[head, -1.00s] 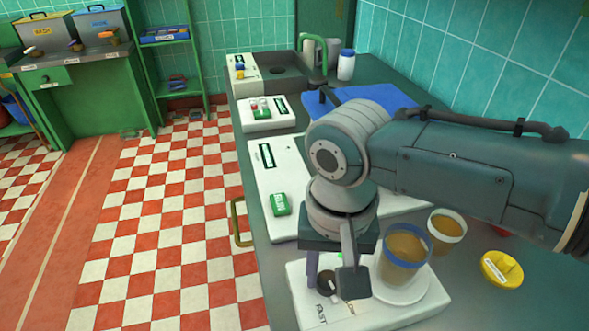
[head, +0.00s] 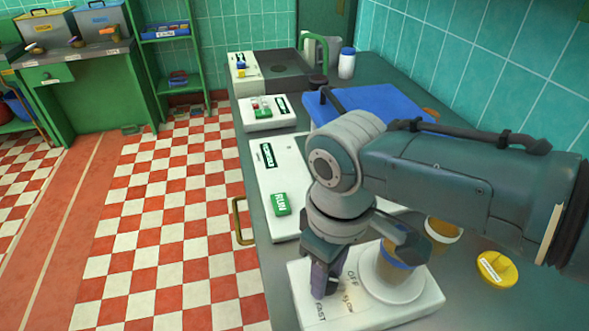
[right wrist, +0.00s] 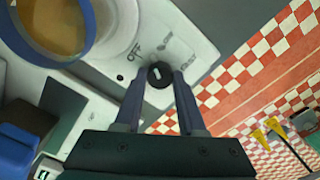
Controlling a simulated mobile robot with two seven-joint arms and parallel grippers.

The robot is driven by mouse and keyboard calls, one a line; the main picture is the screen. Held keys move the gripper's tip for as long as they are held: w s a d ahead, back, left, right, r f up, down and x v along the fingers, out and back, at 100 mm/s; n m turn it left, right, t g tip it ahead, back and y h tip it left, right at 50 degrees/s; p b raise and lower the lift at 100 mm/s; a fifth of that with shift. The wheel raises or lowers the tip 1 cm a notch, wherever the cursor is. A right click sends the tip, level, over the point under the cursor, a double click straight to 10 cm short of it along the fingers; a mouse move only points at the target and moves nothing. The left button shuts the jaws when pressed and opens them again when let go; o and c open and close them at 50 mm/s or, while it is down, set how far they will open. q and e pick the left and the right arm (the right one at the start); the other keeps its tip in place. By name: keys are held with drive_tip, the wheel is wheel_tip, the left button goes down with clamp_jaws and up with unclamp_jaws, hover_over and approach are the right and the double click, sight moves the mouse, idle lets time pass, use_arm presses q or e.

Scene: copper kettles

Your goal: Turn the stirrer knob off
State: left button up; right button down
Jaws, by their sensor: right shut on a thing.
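The stirrer (head: 420,312) is a white box at the near end of the counter, with OFF, SLOW and FAST printed on its top. A beaker of brown liquid with a blue rim stands on its round plate; it also shows in the right wrist view (right wrist: 55,30). The stirrer knob (right wrist: 160,74) is small, round and black with a short white mark, close to the OFF label. My right gripper (right wrist: 160,84) is shut on the knob, one finger on each side. In the head view my right gripper (head: 325,280) hides the knob. My left gripper is not in view.
A second cup (head: 445,230) of brown liquid and a yellow lid (head: 496,268) stand right of the stirrer. A white device with a green RUN button (head: 281,204) lies behind it. A blue lid or cover (head: 375,100) is farther back. The checkered floor at left is clear.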

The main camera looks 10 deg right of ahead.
drive_tip(key=n, duration=0.5)
drive_tip(key=shift+n, duration=0.3)
idle(0.4)
drive_tip(key=c, duration=0.5)
unclamp_jaws()
drive_tip(key=shift+r, duration=0.1)
wheel_tip(320, 180, up, 10)
drive_tip(key=p, duration=0.3)
drive_tip(key=shift+a, duration=0.1)
